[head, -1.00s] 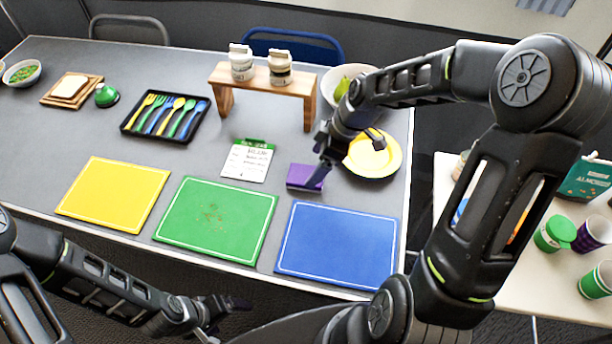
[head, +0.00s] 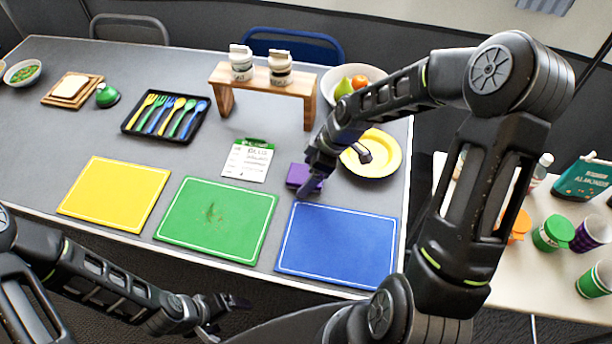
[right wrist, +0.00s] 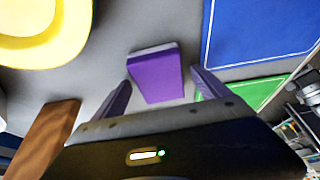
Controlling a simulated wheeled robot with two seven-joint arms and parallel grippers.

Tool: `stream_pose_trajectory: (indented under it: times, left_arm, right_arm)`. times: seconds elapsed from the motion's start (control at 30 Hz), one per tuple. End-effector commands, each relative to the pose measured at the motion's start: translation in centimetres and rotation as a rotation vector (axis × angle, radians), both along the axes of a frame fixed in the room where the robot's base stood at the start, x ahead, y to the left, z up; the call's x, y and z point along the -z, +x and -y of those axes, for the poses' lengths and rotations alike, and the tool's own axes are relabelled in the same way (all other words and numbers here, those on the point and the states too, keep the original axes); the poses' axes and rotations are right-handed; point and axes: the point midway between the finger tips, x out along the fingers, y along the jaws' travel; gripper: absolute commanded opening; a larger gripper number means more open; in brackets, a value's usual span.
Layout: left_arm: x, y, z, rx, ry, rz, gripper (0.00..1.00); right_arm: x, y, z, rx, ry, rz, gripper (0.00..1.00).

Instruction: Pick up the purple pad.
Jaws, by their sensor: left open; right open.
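The purple pad (head: 298,174) lies on the grey table, just behind the blue board and partly hidden by my right gripper in the head view. In the right wrist view the pad (right wrist: 157,75) shows as a purple block with a pale edge, ahead of and between the two fingers. My right gripper (head: 308,190) is open and empty above the pad; its fingers also show in the right wrist view (right wrist: 160,92). I cannot tell from these views how high it is above the pad. My left gripper (head: 222,318) is open and empty, in front of the table's near edge.
Blue (head: 340,245), green (head: 240,225) and yellow (head: 115,193) boards line the near side. A yellow plate (head: 385,160) is right of the pad, a green-topped note card (head: 247,162) left, and a wooden stand (head: 262,86) with two jars behind.

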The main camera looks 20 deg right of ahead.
Motion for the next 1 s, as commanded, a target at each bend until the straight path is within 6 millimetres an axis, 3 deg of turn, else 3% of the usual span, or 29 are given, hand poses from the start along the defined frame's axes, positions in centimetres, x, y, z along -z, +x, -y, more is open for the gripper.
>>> stream_pose_trajectory:
  times: [0.37, 1.0]
  left_arm:
    - [0.00, 0.00, 0.00, 0.000, 0.000, 0.000, 0.86]
    - [0.00, 0.00, 0.00, 0.000, 0.000, 0.000, 0.86]
  right_arm:
    - [-0.03, -0.01, 0.01, 0.000, 0.000, 0.000, 0.85]
    - [-0.03, -0.01, 0.01, 0.000, 0.000, 0.000, 0.33]
